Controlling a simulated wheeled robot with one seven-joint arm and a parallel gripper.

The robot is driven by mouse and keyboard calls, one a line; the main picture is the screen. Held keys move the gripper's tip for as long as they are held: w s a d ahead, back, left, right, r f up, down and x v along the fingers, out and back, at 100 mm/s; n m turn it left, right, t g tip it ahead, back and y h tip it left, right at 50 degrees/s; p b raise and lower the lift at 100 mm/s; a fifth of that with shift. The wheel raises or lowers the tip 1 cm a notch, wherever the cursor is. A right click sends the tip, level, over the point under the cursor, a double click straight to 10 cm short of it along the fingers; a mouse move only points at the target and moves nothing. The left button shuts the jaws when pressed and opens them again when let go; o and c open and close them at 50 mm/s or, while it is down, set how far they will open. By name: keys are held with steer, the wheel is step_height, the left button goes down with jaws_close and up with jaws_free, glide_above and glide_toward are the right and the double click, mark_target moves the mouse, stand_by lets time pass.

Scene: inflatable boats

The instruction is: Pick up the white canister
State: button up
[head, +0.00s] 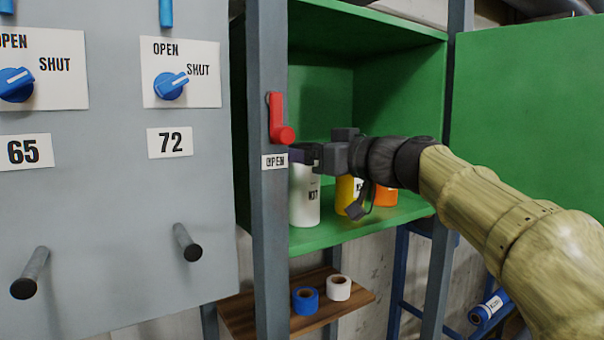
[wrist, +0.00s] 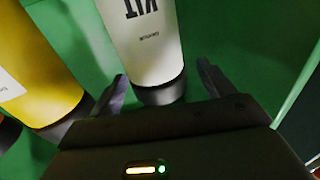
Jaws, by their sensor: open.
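The white canister (head: 304,203) stands upright on the floor of the green cabinet, at its left side behind the grey post. My gripper (head: 300,155) is at the canister's upper part and hides its top in the head view. In the wrist view, the white canister (wrist: 146,45) with dark lettering and a dark end lies between my two open fingers (wrist: 163,90). Green gaps show beside the canister, so the fingers do not look closed on it.
A yellow canister (head: 346,192) and an orange one (head: 385,193) stand right of the white one. The green cabinet (head: 405,214) has a grey post with a red lever (head: 280,122) in front. Blue tape (head: 305,299) and white tape (head: 338,287) rest on a wooden shelf below.

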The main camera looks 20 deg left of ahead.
steer(key=p+x, duration=0.1)
steer(key=x, duration=0.1)
steer(key=shift+w+a+r+p, duration=0.15)
steer(key=shift+w+a+p, duration=0.1)
steer(key=shift+w+p, duration=0.15)
steer(key=shift+w+a, duration=0.1)
steer(key=shift+a, duration=0.05)
steer(key=shift+s, duration=0.3)
steer(key=shift+w, duration=0.1)
steer(key=c, duration=1.5)
